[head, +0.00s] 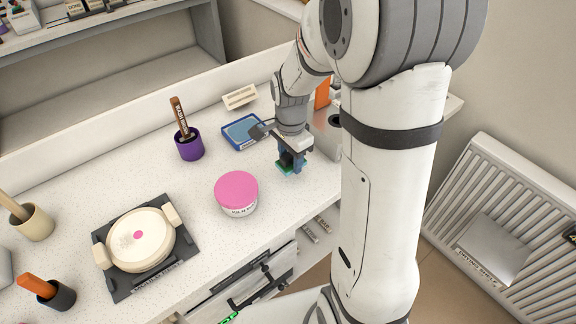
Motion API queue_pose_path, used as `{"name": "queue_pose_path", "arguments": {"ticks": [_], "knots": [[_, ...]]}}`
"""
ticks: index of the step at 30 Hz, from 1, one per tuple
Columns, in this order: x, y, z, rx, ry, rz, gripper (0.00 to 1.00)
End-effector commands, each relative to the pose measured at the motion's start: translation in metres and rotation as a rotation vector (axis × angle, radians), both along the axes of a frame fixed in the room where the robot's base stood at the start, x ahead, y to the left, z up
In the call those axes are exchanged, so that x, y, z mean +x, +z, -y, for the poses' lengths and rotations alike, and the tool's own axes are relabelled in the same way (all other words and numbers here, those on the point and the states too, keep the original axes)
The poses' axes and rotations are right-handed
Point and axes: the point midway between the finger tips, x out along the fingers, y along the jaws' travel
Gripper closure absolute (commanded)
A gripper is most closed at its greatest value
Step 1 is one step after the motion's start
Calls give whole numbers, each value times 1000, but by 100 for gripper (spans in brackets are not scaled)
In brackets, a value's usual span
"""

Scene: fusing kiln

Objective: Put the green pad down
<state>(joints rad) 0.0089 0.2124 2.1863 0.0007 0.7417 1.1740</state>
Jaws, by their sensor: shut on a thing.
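My gripper (291,160) points down over the right part of the white counter (205,228). It is shut on the green pad (284,169), of which only a small green edge shows below the fingers. The rest of the pad is hidden by the gripper. I cannot tell whether the pad touches the counter or is slightly above it.
A pink-lidded jar (237,189) stands left of my gripper, and a blue-rimmed tray (243,146) lies behind it. A purple cup (189,147) with a brown-handled tool stands farther left. A round cream kiln (140,241) sits on a dark mat (180,246). Bare counter lies between them.

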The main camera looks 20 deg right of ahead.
Motion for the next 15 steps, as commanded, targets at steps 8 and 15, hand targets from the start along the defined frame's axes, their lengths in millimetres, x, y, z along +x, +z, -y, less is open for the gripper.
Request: {"name": "queue_pose_path", "arguments": {"ticks": [8,15], "knots": [[-1,-35,-1,0,1,-3,80],[0,-36,-1,0,2,-1,80]]}}
